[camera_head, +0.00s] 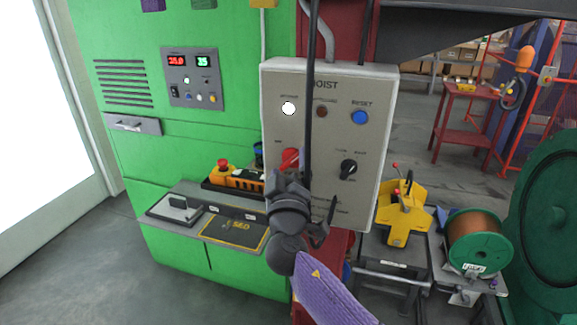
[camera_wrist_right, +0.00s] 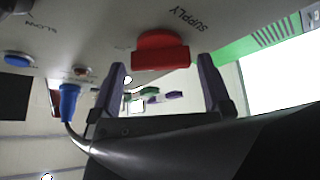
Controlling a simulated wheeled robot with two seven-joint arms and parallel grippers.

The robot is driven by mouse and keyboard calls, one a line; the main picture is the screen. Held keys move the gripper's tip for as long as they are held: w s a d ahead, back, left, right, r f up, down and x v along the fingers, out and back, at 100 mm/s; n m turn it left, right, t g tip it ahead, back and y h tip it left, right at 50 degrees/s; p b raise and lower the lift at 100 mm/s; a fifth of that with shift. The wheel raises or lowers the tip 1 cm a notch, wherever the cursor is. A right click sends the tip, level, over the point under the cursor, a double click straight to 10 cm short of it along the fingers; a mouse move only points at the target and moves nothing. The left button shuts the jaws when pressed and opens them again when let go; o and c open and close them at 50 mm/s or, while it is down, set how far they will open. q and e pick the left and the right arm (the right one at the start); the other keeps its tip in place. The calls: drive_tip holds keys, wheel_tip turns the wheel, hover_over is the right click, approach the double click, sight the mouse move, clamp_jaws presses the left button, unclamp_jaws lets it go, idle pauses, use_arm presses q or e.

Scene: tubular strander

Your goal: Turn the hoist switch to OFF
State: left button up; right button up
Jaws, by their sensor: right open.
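In the right wrist view the red handle (camera_wrist_right: 161,50) is a flat bar under the word SUPPLY. The two fingers of my right gripper (camera_wrist_right: 163,72) are apart, one towards each end of the handle, with no visible grip on it. No OFF mark is readable. My left gripper is not in view.
The panel also has a white lamp (camera_head: 288,108), a dark red lamp (camera_head: 322,111), a blue RESET button (camera_head: 360,117) and a black selector knob (camera_head: 348,169). A dark vertical cable (camera_head: 309,90) passes in front of it. A blue plug (camera_wrist_right: 69,103) shows below the panel.

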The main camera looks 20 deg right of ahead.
drive_tip(key=shift+w, duration=0.1)
drive_tip(key=shift+c, duration=0.5)
drive_tip(key=c, duration=1)
drive_tip(key=shift+o, duration=0.2)
drive_tip(key=shift+r+n+y+p, duration=0.15)
drive_tip(key=shift+n+y+p, duration=0.25)
drive_tip(key=shift+n+p, duration=0.5)
drive_tip(key=n+g+p, duration=0.1)
drive_tip(key=n+p, duration=0.3)
drive_tip(key=p, duration=0.1)
drive_tip(key=n+g+y+p, duration=0.1)
drive_tip(key=n+g+p, duration=0.1)
drive_tip(key=n+p, duration=0.2)
drive_tip(key=n+g+y+p, duration=0.1)
drive_tip(key=n+p, duration=0.3)
drive_tip(key=p, duration=0.2)
drive_tip(key=shift+r+n+g+p, duration=0.3)
drive_tip(key=shift+r+n+p, duration=0.05)
drive_tip(key=shift+n+p, duration=0.05)
drive_tip(key=shift+f+n+g+h+p, duration=0.2)
drive_tip(key=shift+n+g+h+p, duration=0.2)
drive_tip(key=shift+n+g+p, duration=0.7)
drive_tip(key=shift+n+t+p, duration=0.3)
drive_tip(key=shift+p, duration=0.1)
drive_tip(key=o, duration=1.1)
drive_tip(key=shift+c, duration=0.2)
